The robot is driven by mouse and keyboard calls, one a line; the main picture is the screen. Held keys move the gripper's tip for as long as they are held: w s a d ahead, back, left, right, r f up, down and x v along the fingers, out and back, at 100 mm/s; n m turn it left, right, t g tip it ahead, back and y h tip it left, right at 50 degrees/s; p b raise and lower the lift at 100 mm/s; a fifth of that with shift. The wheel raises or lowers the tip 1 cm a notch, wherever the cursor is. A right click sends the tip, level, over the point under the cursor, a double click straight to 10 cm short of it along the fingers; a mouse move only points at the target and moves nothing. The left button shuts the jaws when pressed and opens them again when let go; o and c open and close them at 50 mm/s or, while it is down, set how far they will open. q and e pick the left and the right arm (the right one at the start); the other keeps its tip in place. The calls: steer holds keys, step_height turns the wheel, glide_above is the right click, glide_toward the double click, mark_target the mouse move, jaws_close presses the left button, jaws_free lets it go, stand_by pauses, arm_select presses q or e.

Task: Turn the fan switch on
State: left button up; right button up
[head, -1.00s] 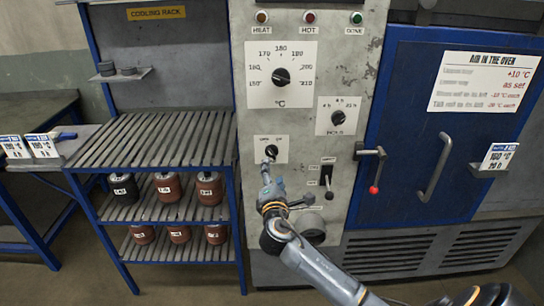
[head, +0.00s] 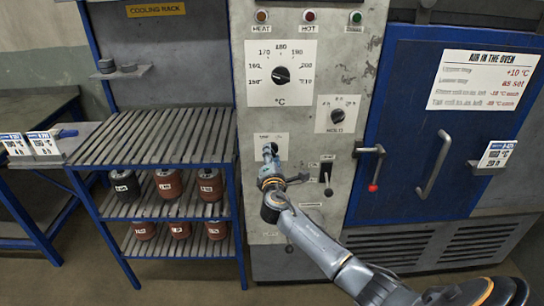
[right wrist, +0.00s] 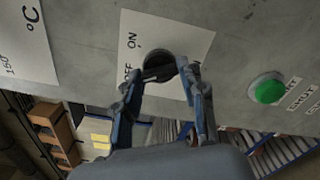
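The fan switch is a dark round knob (right wrist: 160,66) on a white plate on the grey oven panel. In the right wrist view, OFF and ON are printed on its plate (right wrist: 135,22); the knob's exact setting is hard to read. My right gripper (right wrist: 161,76) is open, with its two fingers on either side of the knob and some gap showing. In the head view my right gripper (head: 270,154) covers most of the knob and the lower part of the plate (head: 281,139). My left gripper is not in view.
A green button (right wrist: 267,90) is close by on the panel. A black lever switch (head: 327,176) and the oven latch with a red knob (head: 373,187) lie to the right. The temperature dial (head: 281,75) and hold dial (head: 337,115) are above. A cooling rack (head: 160,140) stands left.

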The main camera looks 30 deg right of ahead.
steer(key=c, duration=0.4)
steer(key=shift+f+m+b, duration=0.1)
steer(key=shift+m+b, duration=4.35)
steer(key=shift+m, duration=1.55)
steer(key=o, duration=1.1)
